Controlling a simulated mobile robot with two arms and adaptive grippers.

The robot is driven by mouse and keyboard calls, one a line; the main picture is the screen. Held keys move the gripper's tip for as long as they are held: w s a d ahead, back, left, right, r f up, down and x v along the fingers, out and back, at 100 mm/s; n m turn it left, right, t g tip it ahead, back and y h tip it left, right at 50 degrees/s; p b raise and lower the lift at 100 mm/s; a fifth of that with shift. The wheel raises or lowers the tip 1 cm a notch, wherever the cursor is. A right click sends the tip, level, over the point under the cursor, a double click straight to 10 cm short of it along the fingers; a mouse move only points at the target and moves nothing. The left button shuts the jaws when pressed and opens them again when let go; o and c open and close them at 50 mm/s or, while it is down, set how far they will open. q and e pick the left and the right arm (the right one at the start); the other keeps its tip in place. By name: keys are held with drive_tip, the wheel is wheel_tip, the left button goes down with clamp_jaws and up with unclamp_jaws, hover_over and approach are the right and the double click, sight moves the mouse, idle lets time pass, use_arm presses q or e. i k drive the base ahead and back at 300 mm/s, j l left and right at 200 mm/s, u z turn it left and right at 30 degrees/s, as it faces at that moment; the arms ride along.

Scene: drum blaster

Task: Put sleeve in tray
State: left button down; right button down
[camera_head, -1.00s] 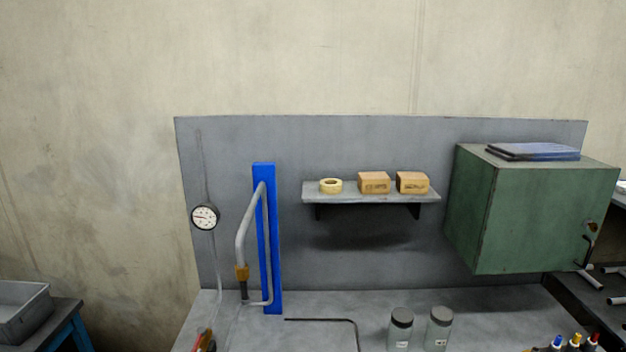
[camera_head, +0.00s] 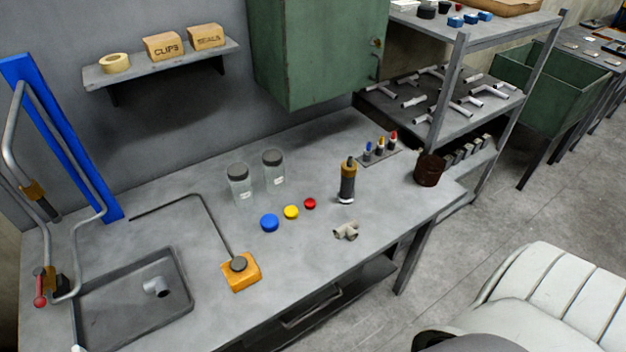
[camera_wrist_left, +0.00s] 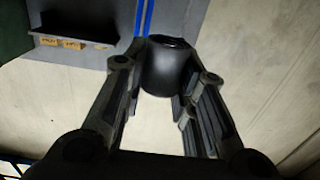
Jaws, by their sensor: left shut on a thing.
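My left gripper (camera_wrist_left: 166,76) shows in the left wrist view, its fingers shut on a dark, hollow cylinder, which looks like the sleeve (camera_wrist_left: 166,60). The sleeve's open end faces away from the palm. Neither the left gripper nor this sleeve can be made out in the head view. A shallow dark grey tray (camera_head: 103,322) lies on the bench at the lower left of the head view. A grey pipe fitting (camera_head: 156,287) lies inside it. My right gripper is not in view.
An orange block with a bent rod (camera_head: 241,272) is right of the tray. Two jars (camera_head: 240,187), coloured caps (camera_head: 270,223), a dark bottle-like tool (camera_head: 347,182) and a tee fitting (camera_head: 346,231) stand farther right. A blue post with pipes (camera_head: 62,140) rises behind the tray.

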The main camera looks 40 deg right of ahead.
sight(112, 314)
drive_tip(key=l+u, duration=0.15)
drive_tip(key=l, duration=0.4)
drive_tip(key=l+u, duration=0.15)
drive_tip(key=l, duration=0.4)
drive_tip(key=l+u, duration=0.1)
drive_tip(key=l, duration=0.5)
drive_tip(key=l+u, duration=0.15)
drive_tip(key=l, duration=0.4)
drive_tip(key=l+u, duration=0.15)
drive_tip(key=l, duration=0.4)
drive_tip(key=k+l+u, duration=0.15)
drive_tip(key=l, duration=0.4)
drive_tip(key=l+u, duration=0.15)
drive_tip(key=l, duration=0.4)
drive_tip(key=k, duration=0.1)
